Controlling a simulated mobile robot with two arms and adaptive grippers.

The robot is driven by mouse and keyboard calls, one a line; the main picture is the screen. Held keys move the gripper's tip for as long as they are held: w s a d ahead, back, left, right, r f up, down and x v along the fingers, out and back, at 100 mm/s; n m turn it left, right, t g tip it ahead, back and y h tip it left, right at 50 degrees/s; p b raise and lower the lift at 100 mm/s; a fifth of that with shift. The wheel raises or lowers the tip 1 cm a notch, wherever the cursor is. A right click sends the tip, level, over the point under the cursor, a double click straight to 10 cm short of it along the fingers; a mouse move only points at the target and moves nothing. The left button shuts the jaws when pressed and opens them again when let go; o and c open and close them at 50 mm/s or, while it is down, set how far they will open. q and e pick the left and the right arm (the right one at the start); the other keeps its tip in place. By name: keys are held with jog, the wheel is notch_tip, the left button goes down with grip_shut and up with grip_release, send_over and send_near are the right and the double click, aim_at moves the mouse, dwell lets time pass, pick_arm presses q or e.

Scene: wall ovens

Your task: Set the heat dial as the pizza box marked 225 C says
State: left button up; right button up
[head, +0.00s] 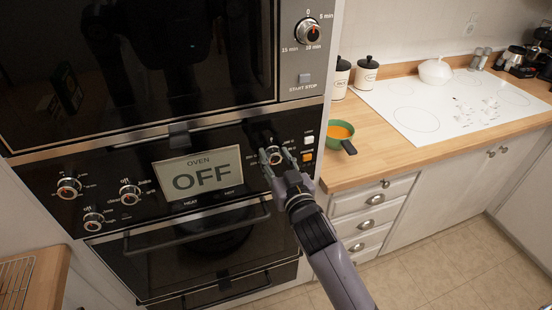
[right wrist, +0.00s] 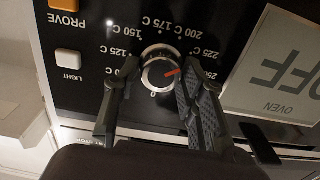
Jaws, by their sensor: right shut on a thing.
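The heat dial (head: 274,156) is a round knob on the oven panel, right of the display. It shows close in the right wrist view (right wrist: 155,74), ringed by heat labels. Its red mark points toward the 225 C and 250 C side; a finger partly covers that side, so I cannot tell the exact setting. My right gripper (head: 276,160) is shut on the dial, one finger on each side; its fingers show in the right wrist view (right wrist: 147,88). The display (head: 198,177) reads OVEN OFF. I see no pizza box marked 225 C. My left gripper is out of view.
White and orange buttons (head: 308,148) sit just right of the dial. Other knobs (head: 130,193) are on the panel's left. An oven handle (head: 200,226) runs below.

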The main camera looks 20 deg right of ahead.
jog(key=c, duration=0.5)
jog(key=shift+r+m, duration=0.1)
jog(key=shift+m, duration=0.2)
jog(key=o, duration=1.1)
